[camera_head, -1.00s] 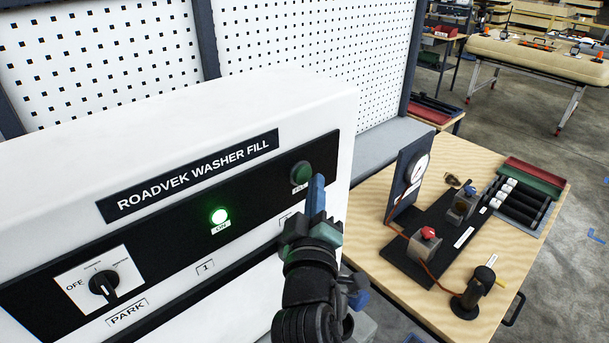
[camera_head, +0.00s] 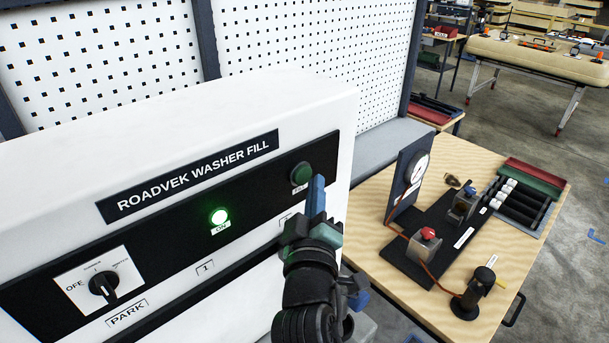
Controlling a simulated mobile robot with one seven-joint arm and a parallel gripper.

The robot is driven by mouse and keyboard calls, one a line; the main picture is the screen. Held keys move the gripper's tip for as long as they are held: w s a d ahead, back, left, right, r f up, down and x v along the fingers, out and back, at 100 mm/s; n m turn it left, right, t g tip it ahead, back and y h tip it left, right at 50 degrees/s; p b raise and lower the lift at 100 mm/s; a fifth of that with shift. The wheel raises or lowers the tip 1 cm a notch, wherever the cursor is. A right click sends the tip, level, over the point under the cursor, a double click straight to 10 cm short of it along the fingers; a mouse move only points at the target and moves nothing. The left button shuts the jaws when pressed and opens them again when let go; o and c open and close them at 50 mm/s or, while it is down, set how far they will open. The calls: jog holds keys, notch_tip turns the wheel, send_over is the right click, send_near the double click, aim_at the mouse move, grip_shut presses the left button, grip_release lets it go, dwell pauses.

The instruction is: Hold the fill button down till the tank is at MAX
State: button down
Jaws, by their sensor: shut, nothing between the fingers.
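The dark green fill button (camera_head: 301,174) sits at the upper right of the black strip on the white washer fill panel (camera_head: 230,105). A small label is below it. My gripper (camera_head: 317,186), with blue fingertips, is shut and holds nothing. Its tips are just right of and slightly below the button in the picture; I cannot tell whether they touch the panel. The button's face is not covered. A green ON lamp (camera_head: 220,217) is lit. A black rotary knob (camera_head: 104,285) is at lower left. No tank or MAX mark can be made out.
A wooden table (camera_head: 371,255) stands to the right. It bears a gauge stand (camera_head: 409,180), a red button box (camera_head: 426,243), a dark upright device (camera_head: 474,292) and a tray of rollers (camera_head: 540,218). A pegboard (camera_head: 305,50) is behind the panel.

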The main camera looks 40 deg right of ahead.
jog(key=shift+w, duration=0.1)
dwell(0.6)
jog(key=shift+w, duration=0.35)
jog(key=shift+w+a+b, duration=0.1)
jog(key=shift+w+b, duration=0.4)
jog(key=shift+b, duration=0.05)
dwell(6.4)
